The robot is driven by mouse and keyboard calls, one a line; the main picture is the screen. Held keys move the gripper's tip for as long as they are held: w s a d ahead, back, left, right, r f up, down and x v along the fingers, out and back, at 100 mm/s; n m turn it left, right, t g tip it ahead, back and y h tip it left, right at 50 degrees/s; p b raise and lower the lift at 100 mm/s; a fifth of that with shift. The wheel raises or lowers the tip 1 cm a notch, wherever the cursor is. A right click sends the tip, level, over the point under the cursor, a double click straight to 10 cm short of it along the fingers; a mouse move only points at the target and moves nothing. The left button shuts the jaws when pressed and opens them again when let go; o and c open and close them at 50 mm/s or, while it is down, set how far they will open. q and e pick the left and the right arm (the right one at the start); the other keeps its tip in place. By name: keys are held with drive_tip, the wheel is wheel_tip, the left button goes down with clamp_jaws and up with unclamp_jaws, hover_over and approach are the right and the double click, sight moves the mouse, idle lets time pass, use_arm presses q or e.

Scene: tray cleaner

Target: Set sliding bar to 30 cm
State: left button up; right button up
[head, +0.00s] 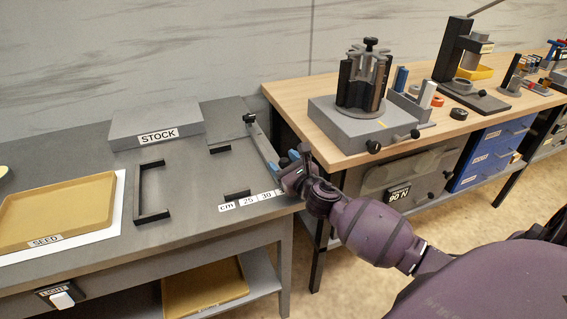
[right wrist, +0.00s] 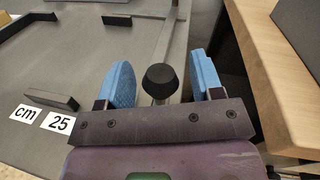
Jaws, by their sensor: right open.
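The sliding bar (head: 262,143) is a grey strip running front to back near the right edge of the dark table, with a black knob (head: 249,118) at its far end. My right gripper (head: 283,160) is at the bar's near end. In the right wrist view, its blue-padded fingers (right wrist: 163,78) are open, one on each side of a black near knob (right wrist: 161,79); I cannot tell whether they touch it. The scale labels cm, 25 (head: 248,202) and 30 (head: 265,196) lie along the front edge; further ones are partly hidden. My left gripper is not in view.
Black corner brackets (head: 140,192) stand on the dark table, left of the bar. A grey STOCK block (head: 157,124) is at the back and a tan SEED tray (head: 60,212) at the left. A wooden bench (head: 318,137) stands close on the right, across a narrow gap.

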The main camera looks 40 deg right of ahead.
drive_tip(key=shift+w, duration=0.1)
drive_tip(key=shift+c, duration=0.2)
clamp_jaws()
drive_tip(key=a+p, duration=0.1)
drive_tip(key=a, duration=0.1)
drive_tip(key=w+a, duration=0.1)
drive_tip(key=a, duration=0.1)
drive_tip(key=shift+w+a+r+p, duration=0.1)
drive_tip(key=shift+a+r+p, duration=0.05)
drive_tip(key=shift+a+p, duration=0.25)
drive_tip(key=shift+a, duration=0.1)
drive_tip(key=shift+o, duration=0.2)
unclamp_jaws()
